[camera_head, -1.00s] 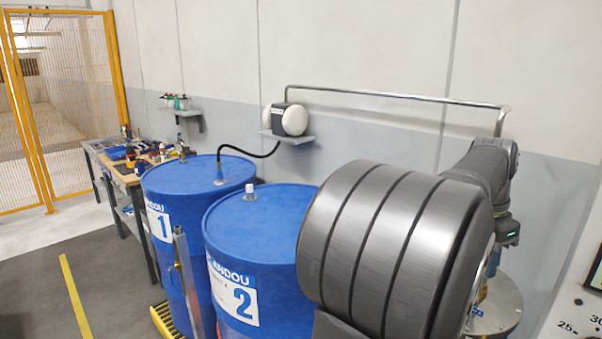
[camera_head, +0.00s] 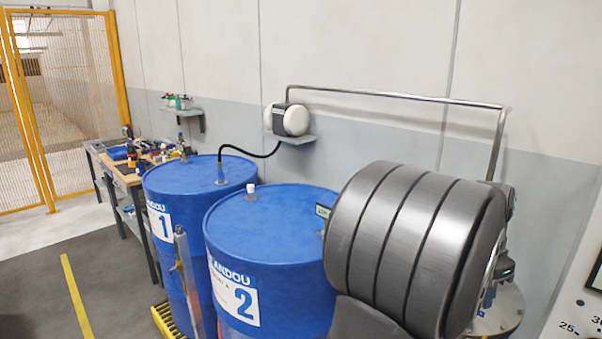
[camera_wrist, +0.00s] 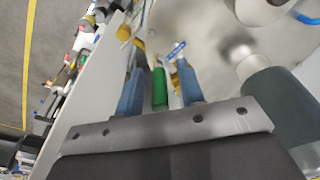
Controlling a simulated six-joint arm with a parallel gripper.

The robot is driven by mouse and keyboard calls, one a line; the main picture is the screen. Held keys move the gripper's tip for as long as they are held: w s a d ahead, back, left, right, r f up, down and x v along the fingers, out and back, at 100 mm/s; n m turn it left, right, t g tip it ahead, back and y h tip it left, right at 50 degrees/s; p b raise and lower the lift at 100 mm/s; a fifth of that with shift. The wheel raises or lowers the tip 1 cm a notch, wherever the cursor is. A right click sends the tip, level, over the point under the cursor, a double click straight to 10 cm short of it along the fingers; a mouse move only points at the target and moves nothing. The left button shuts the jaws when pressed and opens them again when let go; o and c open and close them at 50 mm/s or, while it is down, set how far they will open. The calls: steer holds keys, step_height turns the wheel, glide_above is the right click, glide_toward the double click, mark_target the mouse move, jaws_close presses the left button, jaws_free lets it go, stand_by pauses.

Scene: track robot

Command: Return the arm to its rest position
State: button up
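My own arm's large grey ribbed link fills the right foreground of the head view and hides my gripper there. In the wrist view my gripper (camera_wrist: 160,68) shows two blue fingers that stand apart, so it is open. A green cylinder (camera_wrist: 159,90) shows between the fingers, with gaps on both sides. I cannot tell how far beyond the fingers it lies. No finger visibly touches it.
Blue drum 1 (camera_head: 190,182) and blue drum 2 (camera_head: 270,222) stand left of my arm. A bent metal rail (camera_head: 400,96) runs along the wall. A cluttered workbench (camera_head: 124,172) stands at the back left. Open floor (camera_head: 95,260) lies at the lower left.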

step_height(320, 180, up, 18)
steer(key=a+f, duration=0.1)
steer(key=a, duration=0.2)
steer(key=d+f, duration=0.1)
steer(key=f, duration=0.4)
steer(key=d+f, duration=0.1)
steer(key=f, duration=0.5)
steer(key=d+f, duration=0.1)
steer(key=f, duration=0.5)
steer(key=shift+f, duration=0.2)
steer(key=s+d+r+n+t, duration=0.1)
steer(key=s+r+n+t, duration=0.2)
steer(key=r+n, duration=0.5)
steer(key=shift+s+d+r+t+h, duration=0.2)
steer(key=shift+s+r+t+h, duration=0.1)
steer(key=shift+r+t, duration=0.35)
steer(key=shift+f+n, duration=0.1)
steer(key=shift+n, duration=0.2)
